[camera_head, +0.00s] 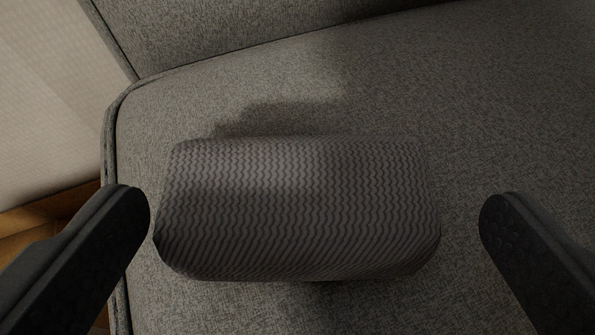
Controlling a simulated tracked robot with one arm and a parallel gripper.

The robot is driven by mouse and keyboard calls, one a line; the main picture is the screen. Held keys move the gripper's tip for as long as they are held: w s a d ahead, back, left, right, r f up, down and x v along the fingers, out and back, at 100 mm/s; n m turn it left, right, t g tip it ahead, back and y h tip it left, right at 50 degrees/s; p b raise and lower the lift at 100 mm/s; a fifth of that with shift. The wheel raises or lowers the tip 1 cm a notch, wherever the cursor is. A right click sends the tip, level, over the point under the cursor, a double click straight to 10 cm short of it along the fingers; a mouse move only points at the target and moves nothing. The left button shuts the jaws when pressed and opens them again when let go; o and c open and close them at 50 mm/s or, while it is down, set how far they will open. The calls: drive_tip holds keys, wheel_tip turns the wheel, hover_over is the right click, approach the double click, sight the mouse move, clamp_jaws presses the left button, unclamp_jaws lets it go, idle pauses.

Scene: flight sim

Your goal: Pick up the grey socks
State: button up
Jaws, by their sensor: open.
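The grey socks (298,210) show as a rolled grey bundle with a fine wavy pattern, in the middle of the camera view. They lie lengthwise across the picture above a grey-green upholstered seat (470,110), with a dark shadow behind them. My gripper (315,210) is open, with one dark finger on each side of the bundle. The left finger's tip is very near the bundle's left end; I cannot tell whether it touches. The right finger is apart from the right end, with seat fabric showing between.
The seat's backrest (220,30) rises at the top of the view. The seat's piped edge (110,150) runs down the left. Beyond it are a pale wall (50,100) and a strip of wooden floor (45,215). The seat to the right is clear.

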sight(298, 172)
drive_tip(key=shift+a+b+x, duration=0.15)
drive_tip(key=shift+b+x, duration=0.25)
drive_tip(key=shift+x, duration=0.85)
drive_tip(key=shift+a+b+x, duration=0.15)
drive_tip(key=shift+b+x, duration=0.2)
drive_tip(key=shift+x, duration=0.85)
drive_tip(key=c, duration=1)
